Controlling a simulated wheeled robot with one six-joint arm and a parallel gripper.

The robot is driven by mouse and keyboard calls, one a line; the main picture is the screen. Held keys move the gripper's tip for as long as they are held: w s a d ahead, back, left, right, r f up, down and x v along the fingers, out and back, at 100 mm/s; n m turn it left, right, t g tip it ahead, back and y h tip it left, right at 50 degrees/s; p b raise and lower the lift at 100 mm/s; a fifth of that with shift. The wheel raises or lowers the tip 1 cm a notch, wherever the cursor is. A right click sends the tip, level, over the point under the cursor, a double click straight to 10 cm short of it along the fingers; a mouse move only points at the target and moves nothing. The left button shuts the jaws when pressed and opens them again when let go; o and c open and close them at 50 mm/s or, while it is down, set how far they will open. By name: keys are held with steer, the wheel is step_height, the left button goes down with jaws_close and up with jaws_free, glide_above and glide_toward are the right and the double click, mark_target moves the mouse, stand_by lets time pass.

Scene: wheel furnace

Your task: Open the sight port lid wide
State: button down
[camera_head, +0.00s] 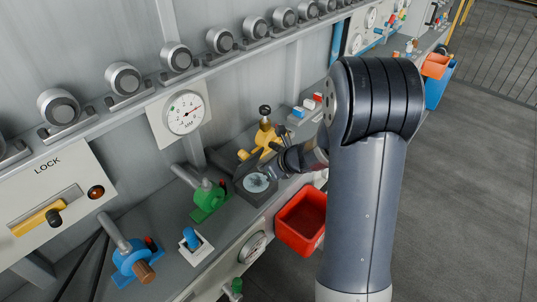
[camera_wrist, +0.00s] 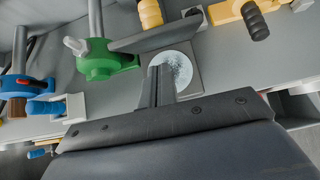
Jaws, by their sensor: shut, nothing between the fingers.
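The sight port shows as a pale round glass (camera_head: 257,183) in a dark square frame on the sloped panel. In the wrist view the glass (camera_wrist: 177,66) is uncovered in its grey frame. A dark plate (camera_wrist: 157,34), which looks like the lid, stands raised along the frame's far edge, seen nearly edge-on. How far it is swung open is hard to tell. My gripper (camera_wrist: 160,72) is shut and empty, its fingertips over the near left part of the glass. Whether they touch anything is not clear. In the head view my arm partly hides the gripper.
A green valve (camera_head: 208,201) stands left of the port and a yellow valve (camera_head: 262,140) behind it. A blue valve (camera_head: 133,260) and a blue switch (camera_head: 190,238) are farther left. A red bin (camera_head: 301,221) hangs in front. The floor at right is clear.

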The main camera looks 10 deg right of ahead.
step_height(320, 180, up, 10)
steer(key=s+p, duration=0.1)
steer(key=p, duration=0.1)
steer(key=shift+s+d+f, duration=0.15)
steer(key=shift+s+d, duration=0.05)
steer(key=shift+d, duration=0.2)
steer(key=shift+f, duration=0.1)
steer(key=shift+w+a+f, duration=0.4)
steer(key=shift+w+f, duration=0.15)
steer(key=shift+f, duration=0.85)
steer(key=shift+w+a+f, duration=0.4)
steer(key=shift+w+f, duration=0.2)
steer(key=shift+f, duration=0.85)
steer(key=shift+w+a+f, duration=0.4)
steer(key=shift+w+f, duration=0.15)
steer(key=shift+f, duration=0.85)
